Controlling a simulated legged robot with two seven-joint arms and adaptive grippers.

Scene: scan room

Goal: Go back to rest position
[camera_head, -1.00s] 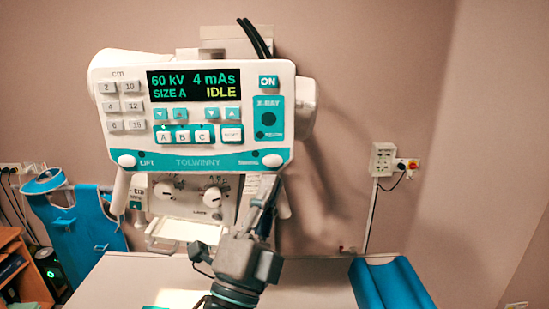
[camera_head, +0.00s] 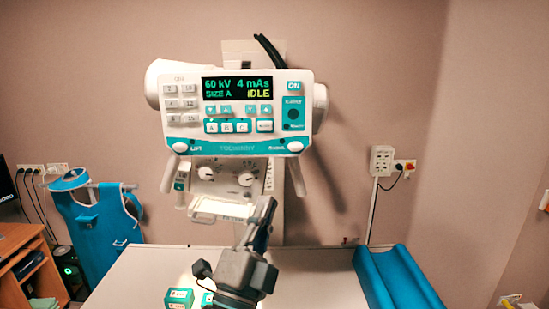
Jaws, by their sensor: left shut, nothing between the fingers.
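My left gripper (camera_head: 262,212) is near the bottom centre, pointing up over the table (camera_head: 130,270). Its fingers are together with nothing between them. The gripper stands in front of the lower part of the x-ray unit (camera_head: 235,145), apart from its button panel as far as I can tell. The unit's screen (camera_head: 237,88) reads 60 kV, 4 mAs, SIZE A, IDLE. My right gripper is not in view.
Small green boxes (camera_head: 179,298) lie on the table just left of my gripper. A blue padded holder (camera_head: 385,280) is at the table's right. A blue apron (camera_head: 97,220) hangs at left beside a wooden shelf (camera_head: 30,270). Wall sockets (camera_head: 382,160) are at right.

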